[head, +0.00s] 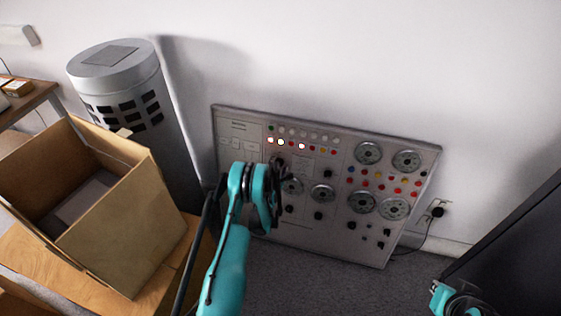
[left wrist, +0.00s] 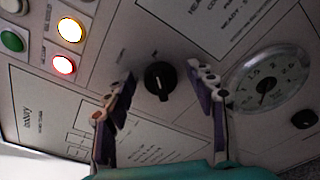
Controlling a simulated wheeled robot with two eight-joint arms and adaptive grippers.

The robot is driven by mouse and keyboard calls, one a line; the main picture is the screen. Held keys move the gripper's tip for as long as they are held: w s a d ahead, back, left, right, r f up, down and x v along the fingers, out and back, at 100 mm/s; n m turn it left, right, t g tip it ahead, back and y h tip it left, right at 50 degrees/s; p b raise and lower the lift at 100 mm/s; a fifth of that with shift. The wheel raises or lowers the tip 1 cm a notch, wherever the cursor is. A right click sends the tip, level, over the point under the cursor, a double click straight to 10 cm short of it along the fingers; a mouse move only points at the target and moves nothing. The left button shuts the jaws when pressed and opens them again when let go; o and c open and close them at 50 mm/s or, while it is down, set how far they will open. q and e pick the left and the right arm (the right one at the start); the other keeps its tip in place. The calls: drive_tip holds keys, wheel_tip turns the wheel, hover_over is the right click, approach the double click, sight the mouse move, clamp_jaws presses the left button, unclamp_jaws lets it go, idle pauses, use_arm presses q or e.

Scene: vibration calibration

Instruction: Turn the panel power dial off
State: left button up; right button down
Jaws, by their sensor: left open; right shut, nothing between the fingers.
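The grey control panel (head: 330,165) leans against the wall. In the left wrist view, the black power dial (left wrist: 158,80) sits on the panel face, its pale mark pointing roughly up in the picture. My left gripper (left wrist: 162,73) is open, one finger on each side of the dial; I see no clear contact. In the head view, my teal left wrist (head: 255,190) stands in front of the panel's lower left and hides much of the fingers. My right gripper (head: 455,300) is at the bottom right edge, shut and away from the panel, partly cut off.
Beside the dial are a lit yellow lamp (left wrist: 70,30), a lit red lamp (left wrist: 63,64) and a round gauge (left wrist: 268,85). An open cardboard box (head: 130,225) and a grey cylinder (head: 125,100) stand left. A dark cabinet (head: 520,245) stands right. Grey floor lies before the panel.

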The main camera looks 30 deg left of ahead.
use_arm(q)
drive_tip(key=shift+r, duration=0.1)
drive_tip(key=shift+c, duration=0.9)
drive_tip(key=c, duration=1)
